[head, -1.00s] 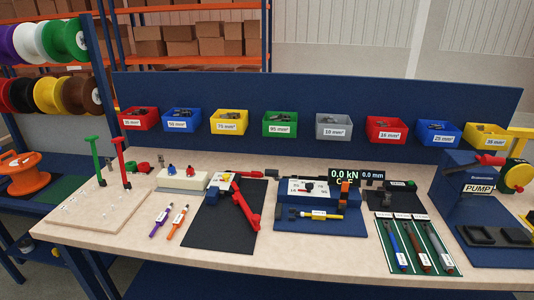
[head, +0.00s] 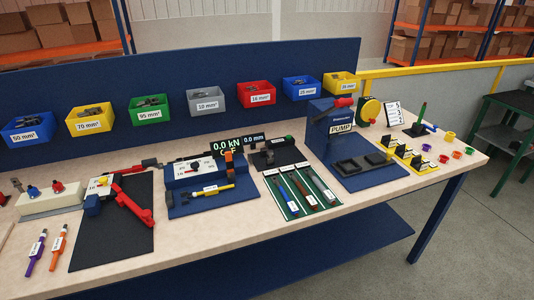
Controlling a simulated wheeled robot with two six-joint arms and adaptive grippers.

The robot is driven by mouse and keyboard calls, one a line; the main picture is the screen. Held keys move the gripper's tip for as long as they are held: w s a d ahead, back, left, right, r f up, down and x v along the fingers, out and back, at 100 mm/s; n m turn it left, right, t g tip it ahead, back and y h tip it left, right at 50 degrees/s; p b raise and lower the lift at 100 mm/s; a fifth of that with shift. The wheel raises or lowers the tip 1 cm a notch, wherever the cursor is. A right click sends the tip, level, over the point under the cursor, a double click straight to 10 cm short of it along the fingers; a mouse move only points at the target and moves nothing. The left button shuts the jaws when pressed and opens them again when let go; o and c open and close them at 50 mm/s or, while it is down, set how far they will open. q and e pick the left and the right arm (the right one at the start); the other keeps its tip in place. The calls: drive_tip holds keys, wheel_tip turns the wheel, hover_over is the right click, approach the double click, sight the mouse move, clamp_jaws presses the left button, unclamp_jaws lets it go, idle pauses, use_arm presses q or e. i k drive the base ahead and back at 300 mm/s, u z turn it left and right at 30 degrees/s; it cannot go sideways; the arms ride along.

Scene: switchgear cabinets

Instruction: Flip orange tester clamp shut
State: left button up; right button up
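The tester (head: 180,172), a blue and white unit on a blue base plate (head: 190,206), sits mid-bench. An orange clamp piece (head: 229,158) stands upright at its right end, beside a dark block. It is too small to tell how far the clamp is open. A yellow-handled tool (head: 213,189) lies along the tester's front. The display (head: 226,146) behind it reads 0.0 kN, with 0.0 mm on a smaller one beside it. Neither of my grippers is in view.
A red-handled tool (head: 133,207) lies on a black mat (head: 120,240) left of the tester. A green tray (head: 285,207) with several tools and the blue pump (head: 335,130) are to the right. Coloured bins (head: 208,103) line the back panel.

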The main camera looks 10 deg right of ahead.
sight(229, 164)
drive_tip(key=z, duration=1.65)
drive_tip(key=k, duration=1.05)
drive_tip(key=u, duration=0.9)
